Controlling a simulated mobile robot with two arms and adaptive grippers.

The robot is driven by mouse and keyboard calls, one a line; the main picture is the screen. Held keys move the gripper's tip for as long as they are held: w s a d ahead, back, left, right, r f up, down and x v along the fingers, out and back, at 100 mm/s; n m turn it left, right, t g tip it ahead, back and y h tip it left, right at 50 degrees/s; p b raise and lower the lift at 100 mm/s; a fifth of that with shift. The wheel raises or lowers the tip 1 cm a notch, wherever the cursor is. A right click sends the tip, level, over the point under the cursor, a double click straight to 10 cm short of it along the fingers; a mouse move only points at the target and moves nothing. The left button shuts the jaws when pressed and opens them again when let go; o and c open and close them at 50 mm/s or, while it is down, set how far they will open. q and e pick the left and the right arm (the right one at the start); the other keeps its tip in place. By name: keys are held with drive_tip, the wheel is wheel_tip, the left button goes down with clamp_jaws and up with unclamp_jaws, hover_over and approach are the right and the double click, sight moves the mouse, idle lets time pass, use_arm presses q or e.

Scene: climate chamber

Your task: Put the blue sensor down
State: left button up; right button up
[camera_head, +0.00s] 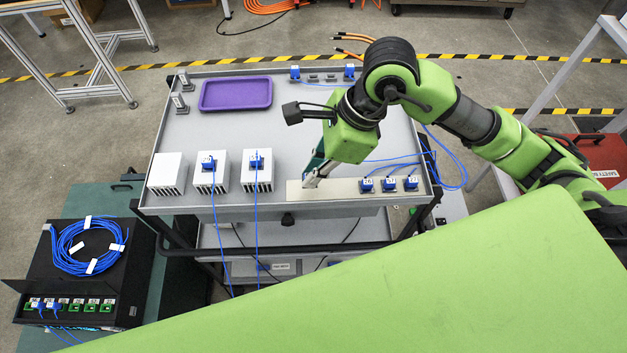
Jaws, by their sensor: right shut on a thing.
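My right gripper (312,181) reaches down over the left part of a beige strip (342,190) at the cart's front edge. It is shut on a blue sensor, which the gripper and wrist almost wholly hide. I cannot tell whether that sensor touches the strip. Three blue sensors, left (367,185), middle (389,184) and right (411,182), stand in a row on the strip's right part, with blue cables behind them. My left gripper is not in view.
The grey cart top (300,125) has free room in its middle. Finned blocks (167,175) stand at front left, two bearing blue sensors (208,163) (257,162). A purple tray (236,94) lies at the back. A black box (95,265) with coiled blue cable stands left.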

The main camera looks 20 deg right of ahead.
wheel_tip(320, 180, down, 4)
drive_tip(key=shift+w+d+r+b, duration=0.1)
drive_tip(key=shift+w+r+b, duration=0.1)
drive_tip(key=shift+b, duration=0.4)
drive_tip(key=shift+r, duration=0.1)
drive_tip(key=shift+s, duration=0.1)
drive_tip(key=shift+f, duration=0.2)
drive_tip(key=o, duration=0.4)
drive_tip(key=shift+r, duration=0.4)
drive_tip(key=v, duration=1.1)
drive_tip(key=shift+d+r, duration=0.15)
drive_tip(key=shift+r, duration=0.15)
